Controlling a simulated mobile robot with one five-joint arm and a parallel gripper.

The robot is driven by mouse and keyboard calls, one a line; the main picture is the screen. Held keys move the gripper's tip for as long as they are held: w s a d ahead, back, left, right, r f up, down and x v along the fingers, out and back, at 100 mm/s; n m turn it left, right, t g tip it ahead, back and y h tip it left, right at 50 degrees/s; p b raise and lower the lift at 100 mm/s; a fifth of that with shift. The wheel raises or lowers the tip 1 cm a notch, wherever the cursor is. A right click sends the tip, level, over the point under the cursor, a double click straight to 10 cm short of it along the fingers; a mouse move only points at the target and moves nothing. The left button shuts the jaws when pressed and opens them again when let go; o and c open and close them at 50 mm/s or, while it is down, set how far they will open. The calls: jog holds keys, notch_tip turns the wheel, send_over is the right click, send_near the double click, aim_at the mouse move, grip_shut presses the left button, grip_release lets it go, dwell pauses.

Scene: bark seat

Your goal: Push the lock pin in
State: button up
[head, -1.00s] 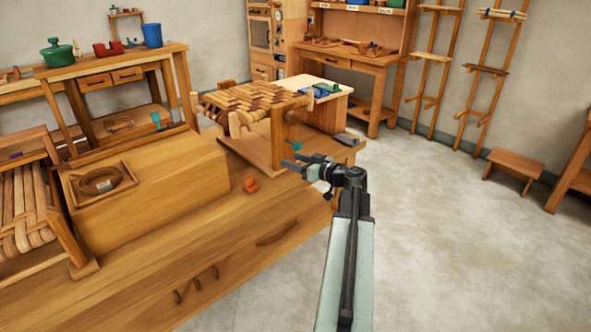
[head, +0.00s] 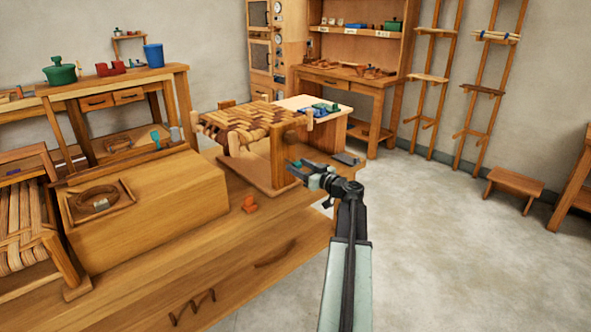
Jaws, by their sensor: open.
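A small teal piece (head: 297,163) shows at the near side of the post of the wooden stand (head: 283,150). It may be the lock pin, but it is too small to tell, and my gripper partly covers it. The stand holds a woven brown-and-tan bark seat (head: 250,121) on the workbench. My gripper (head: 294,171) is open, its fingers pointing left, at the teal piece in the picture. I cannot tell whether they touch.
An orange-red piece (head: 249,204) lies on the workbench (head: 160,264). A large wooden box (head: 165,195) stands left of it, with a tray (head: 132,205) holding a coil on top. A dark flat item (head: 346,158) lies at the bench's far right end.

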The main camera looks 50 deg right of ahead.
grip_shut()
dwell(1.4)
